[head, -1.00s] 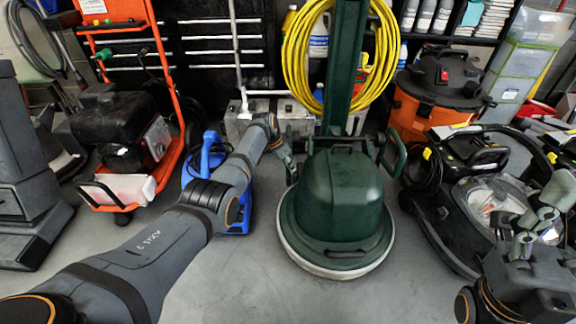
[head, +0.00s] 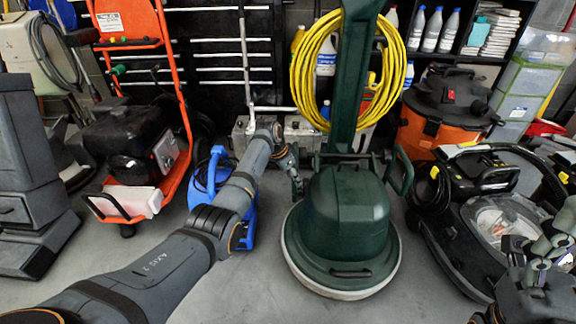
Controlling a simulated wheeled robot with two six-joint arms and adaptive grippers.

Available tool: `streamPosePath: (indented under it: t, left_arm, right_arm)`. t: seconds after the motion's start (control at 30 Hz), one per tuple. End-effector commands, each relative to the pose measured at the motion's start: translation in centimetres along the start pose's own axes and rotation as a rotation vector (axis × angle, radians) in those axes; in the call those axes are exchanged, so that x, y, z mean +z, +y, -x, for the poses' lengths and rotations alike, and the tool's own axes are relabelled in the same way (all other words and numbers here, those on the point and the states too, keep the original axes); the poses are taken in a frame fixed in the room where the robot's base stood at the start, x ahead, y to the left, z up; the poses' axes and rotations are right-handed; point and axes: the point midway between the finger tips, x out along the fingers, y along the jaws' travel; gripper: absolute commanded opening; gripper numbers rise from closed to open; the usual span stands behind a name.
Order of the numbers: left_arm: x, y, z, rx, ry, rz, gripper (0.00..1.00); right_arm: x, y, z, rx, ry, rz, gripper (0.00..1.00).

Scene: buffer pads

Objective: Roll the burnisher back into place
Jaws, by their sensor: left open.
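The burnisher (head: 346,216) is a dark green floor machine with a round pale-skirted base, standing upright on the floor in the middle of the head view. Its green handle column (head: 350,85) rises out of the top of the view with a yellow cord (head: 297,75) coiled on it. My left gripper (head: 294,176) is open at the left side of the burnisher, close to its left side handle; I cannot tell whether they touch. My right gripper (head: 530,252) is at the lower right, over the black machine and away from the burnisher; its jaw opening is unclear.
A blue machine (head: 211,176) stands left of the burnisher, partly behind my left arm. An orange-framed machine (head: 168,190) is farther left. An orange-and-black vacuum (head: 424,132) and a black floor machine (head: 448,225) stand at right. Shelves and drawers line the back; floor in front is clear.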

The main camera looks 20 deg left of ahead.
Motion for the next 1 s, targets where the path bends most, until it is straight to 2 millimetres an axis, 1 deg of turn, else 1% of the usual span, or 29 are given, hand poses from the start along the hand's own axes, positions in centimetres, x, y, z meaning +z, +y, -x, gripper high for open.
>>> streamPosePath:
  t: [0.03, 0.1, 0.2, 0.3, 0.4, 0.47, 0.6, 0.8, 0.87, 0.97, 1.0]
  left_arm:
    - [-0.1, -0.1, 1.3, -0.005, 0.004, -0.001, 0.45]
    - [-0.2, -0.1, 3.2, -0.005, 0.005, -0.003, 0.45]
    - [-0.2, -0.1, 5.5, -0.004, 0.006, -0.002, 0.45]
    - [-0.3, 0.0, 7.3, -0.003, 0.005, -0.003, 0.45]
    - [-0.3, 0.1, 8.4, -0.002, 0.005, -0.003, 0.45]
    - [-0.3, 0.1, 8.8, -0.001, 0.005, -0.003, 0.45]
    - [-0.3, 0.1, 9.1, 0.000, 0.005, -0.003, 0.45]
    - [-0.3, 0.1, 8.9, -0.004, 0.007, 0.000, 0.45]
    - [-0.1, -0.1, 8.2, -0.028, 0.021, 0.016, 0.45]
    - [0.7, -0.6, 5.6, -0.140, 0.102, 0.086, 0.45]
    - [1.1, -0.8, 4.6, -0.203, 0.157, 0.125, 0.45]
  right_arm:
    - [0.0, 0.0, 0.0, 0.000, 0.000, 0.000, 0.59]
    - [0.0, 0.0, 0.0, 0.000, 0.000, 0.000, 0.59]
    - [0.0, 0.0, 0.0, 0.000, 0.000, 0.000, 0.59]
    - [0.0, 0.0, 0.0, 0.000, 0.000, 0.000, 0.59]
    - [0.0, 0.0, 0.0, 0.000, 0.000, 0.000, 0.59]
    - [0.0, 0.0, 0.0, 0.000, 0.000, 0.000, 0.59]
    - [0.0, 0.0, 0.0, 0.000, 0.000, 0.000, 0.59]
    - [0.1, 0.0, 0.0, 0.000, -0.003, -0.001, 0.59]
    - [0.5, 0.0, 0.0, 0.001, -0.022, -0.002, 0.59]
    - [2.2, 0.1, 0.3, 0.005, -0.107, -0.006, 0.59]
    - [3.2, 0.1, 0.5, 0.007, -0.157, -0.009, 0.59]
